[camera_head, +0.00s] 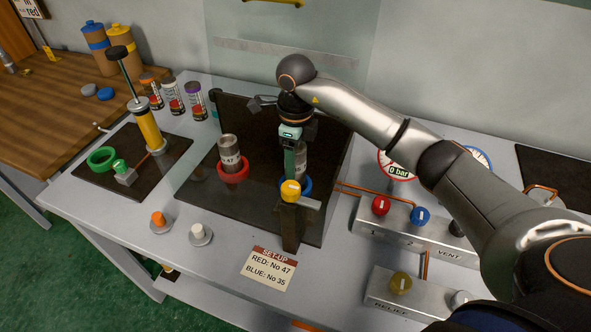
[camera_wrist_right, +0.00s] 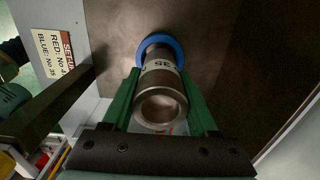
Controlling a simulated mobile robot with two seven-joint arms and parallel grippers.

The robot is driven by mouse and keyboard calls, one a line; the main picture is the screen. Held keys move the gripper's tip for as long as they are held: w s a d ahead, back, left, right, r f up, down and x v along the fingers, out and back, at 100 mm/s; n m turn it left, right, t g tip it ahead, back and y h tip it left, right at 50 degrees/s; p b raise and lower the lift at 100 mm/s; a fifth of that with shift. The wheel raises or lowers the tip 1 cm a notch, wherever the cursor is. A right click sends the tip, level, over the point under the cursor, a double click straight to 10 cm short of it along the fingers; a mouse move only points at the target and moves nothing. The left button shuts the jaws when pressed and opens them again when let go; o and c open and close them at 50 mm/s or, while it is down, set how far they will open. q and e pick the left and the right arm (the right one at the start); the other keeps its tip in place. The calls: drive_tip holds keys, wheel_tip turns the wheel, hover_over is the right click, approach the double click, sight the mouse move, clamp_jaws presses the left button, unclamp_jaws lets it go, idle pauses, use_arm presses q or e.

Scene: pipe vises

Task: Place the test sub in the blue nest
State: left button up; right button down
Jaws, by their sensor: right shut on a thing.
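My right gripper (camera_head: 295,166) points down over the blue nest (camera_head: 306,184), its green fingers shut on a grey metal test sub (camera_head: 302,160). In the right wrist view the test sub (camera_wrist_right: 163,98) is between the fingers, its open end facing the camera. Its far end lines up with the blue nest (camera_wrist_right: 161,43), whose ring shows around it. I cannot tell if it is fully seated. Another grey sub (camera_head: 229,152) stands upright in the red nest (camera_head: 233,172). My left gripper is not in view.
A yellow-knobbed post (camera_head: 291,191) stands just in front of the blue nest. A set-up card (camera_head: 269,269) reads red No 47, blue No 35. Valve blocks (camera_head: 418,232) are to the right; a yellow hand pump (camera_head: 148,130) and cans (camera_head: 172,96) are left.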

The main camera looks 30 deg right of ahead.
drive_tip(key=shift+f, duration=1.5)
drive_tip(key=shift+f, duration=0.2)
drive_tip(key=shift+c, duration=0.9)
unclamp_jaws()
drive_tip(key=shift+r, duration=0.1)
wheel_tip(320, 180, up, 12)
drive_tip(key=shift+r+b, duration=0.1)
drive_tip(key=shift+b, duration=0.2)
